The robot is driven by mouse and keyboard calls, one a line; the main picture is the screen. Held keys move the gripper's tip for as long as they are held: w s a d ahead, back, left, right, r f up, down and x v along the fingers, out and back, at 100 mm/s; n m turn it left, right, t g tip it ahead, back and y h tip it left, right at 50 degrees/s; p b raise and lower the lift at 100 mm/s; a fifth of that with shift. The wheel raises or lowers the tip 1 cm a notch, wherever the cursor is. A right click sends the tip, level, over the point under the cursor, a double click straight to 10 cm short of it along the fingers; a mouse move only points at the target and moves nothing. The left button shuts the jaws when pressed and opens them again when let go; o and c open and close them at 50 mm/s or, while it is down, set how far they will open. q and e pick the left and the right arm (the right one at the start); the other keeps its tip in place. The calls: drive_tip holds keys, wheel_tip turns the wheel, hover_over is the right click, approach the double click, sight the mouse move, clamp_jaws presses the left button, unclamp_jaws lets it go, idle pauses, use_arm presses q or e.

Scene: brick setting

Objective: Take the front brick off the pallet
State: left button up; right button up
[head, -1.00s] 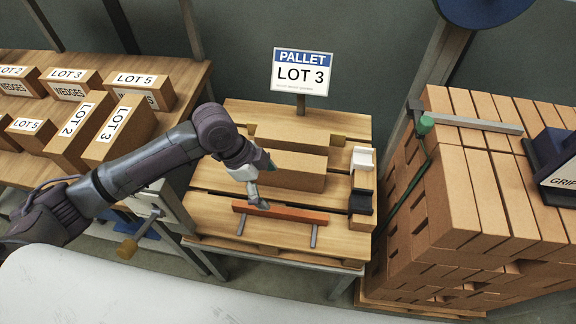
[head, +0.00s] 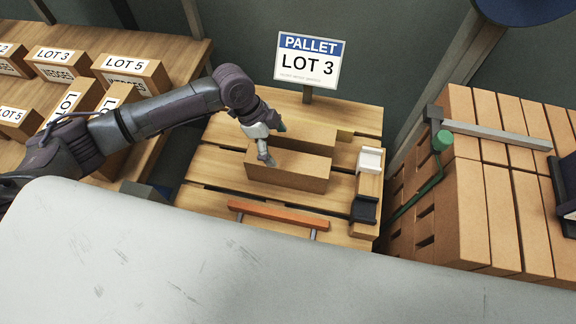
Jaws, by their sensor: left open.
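The wooden pallet (head: 215,177) stands on a low stand in the middle of the head view. Two plain tan bricks lie on it, one behind the other. The front brick (head: 295,178) lies lengthwise across the pallet. The back brick (head: 322,138) is just behind it and partly hidden. My left gripper (head: 275,145) is open at the left end of the front brick, with one finger toward the near side and one toward the far side. I cannot tell whether the fingers touch the brick. My right gripper is not in view.
An orange bar (head: 284,215) runs along the pallet's front. A small holder with white and black parts (head: 369,186) sits at its right. A "PALLET LOT 3" sign (head: 308,60) stands behind. A brick stack (head: 470,200) is right; labelled boxes (head: 133,68) are on the left table.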

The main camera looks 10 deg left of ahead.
sight(287, 159)
use_arm(q)
drive_tip(key=shift+d+f, duration=0.3)
drive_tip(key=shift+f, duration=0.3)
drive_tip(key=shift+w+d+f, duration=0.1)
drive_tip(key=shift+f, duration=0.2)
drive_tip(key=shift+d+f, duration=0.1)
drive_tip(key=shift+f, duration=0.15)
drive_tip(key=x, duration=0.1)
drive_tip(key=p+x, duration=0.1)
drive_tip(key=x, duration=0.2)
drive_tip(key=shift+s+d+p, duration=0.2)
drive_tip(key=shift+s+p, duration=0.15)
drive_tip(key=shift+d+f, duration=0.1)
drive_tip(key=shift+f, duration=0.3)
drive_tip(key=shift+c, duration=0.4)
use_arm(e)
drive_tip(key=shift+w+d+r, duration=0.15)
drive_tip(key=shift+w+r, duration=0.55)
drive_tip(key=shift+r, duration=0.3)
use_arm(q)
drive_tip(key=shift+c, duration=1.4)
drive_tip(key=c, duration=1.3)
drive_tip(key=shift+w+r, duration=0.15)
clamp_jaws()
